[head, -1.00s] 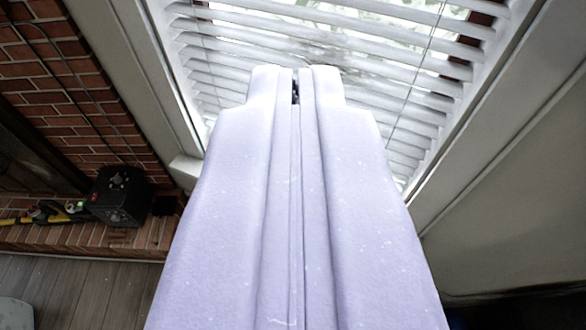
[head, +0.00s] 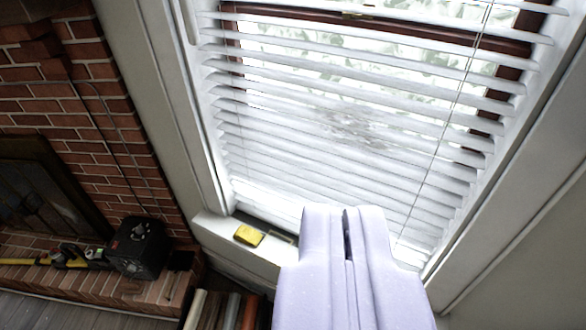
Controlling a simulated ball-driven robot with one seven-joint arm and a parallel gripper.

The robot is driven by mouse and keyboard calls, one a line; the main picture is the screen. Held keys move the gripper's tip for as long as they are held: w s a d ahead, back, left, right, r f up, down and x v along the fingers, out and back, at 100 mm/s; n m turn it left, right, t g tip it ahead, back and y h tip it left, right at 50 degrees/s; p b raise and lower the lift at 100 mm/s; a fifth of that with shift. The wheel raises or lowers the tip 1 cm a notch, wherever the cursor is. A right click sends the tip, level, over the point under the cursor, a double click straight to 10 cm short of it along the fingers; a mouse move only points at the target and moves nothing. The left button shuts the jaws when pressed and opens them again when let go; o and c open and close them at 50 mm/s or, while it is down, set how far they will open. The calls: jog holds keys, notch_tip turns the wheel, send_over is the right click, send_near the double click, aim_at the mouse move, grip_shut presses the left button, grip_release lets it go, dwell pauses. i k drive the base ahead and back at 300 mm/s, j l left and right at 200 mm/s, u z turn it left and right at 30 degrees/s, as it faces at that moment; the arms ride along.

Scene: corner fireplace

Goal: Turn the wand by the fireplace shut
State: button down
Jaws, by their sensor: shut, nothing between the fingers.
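The white blind (head: 340,120) hangs across the window, its slats open enough to show the panes and greenery behind. A short pale rod (head: 187,22), which looks like the wand, shows at the blind's upper left edge on the fireplace side; its upper part is cut off by the frame. My gripper (head: 346,212) is shut and empty. It is in front of the blind's lower part, low and to the right of the rod and well apart from it. I cannot tell whether its tips touch the slats.
The brick fireplace (head: 95,110) stands at left with a black box (head: 138,248) on its hearth. A yellow block (head: 249,235) lies on the white sill (head: 215,232). Books (head: 228,312) stand below. A thin cord (head: 445,130) crosses the blind at right.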

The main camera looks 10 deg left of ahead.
aim_at(186, 6)
jog(key=i+j, duration=0.25)
jog(key=j, duration=0.15)
jog(key=i+j, duration=0.25)
jog(key=j, duration=0.2)
jog(key=i+j, duration=0.25)
jog(key=j, duration=0.15)
jog(key=i+j, duration=0.25)
jog(key=j, duration=0.2)
jog(key=i+j, duration=0.25)
jog(key=j, duration=0.15)
jog(key=l, duration=0.35)
jog(key=i+l, duration=0.15)
jog(key=l, duration=0.2)
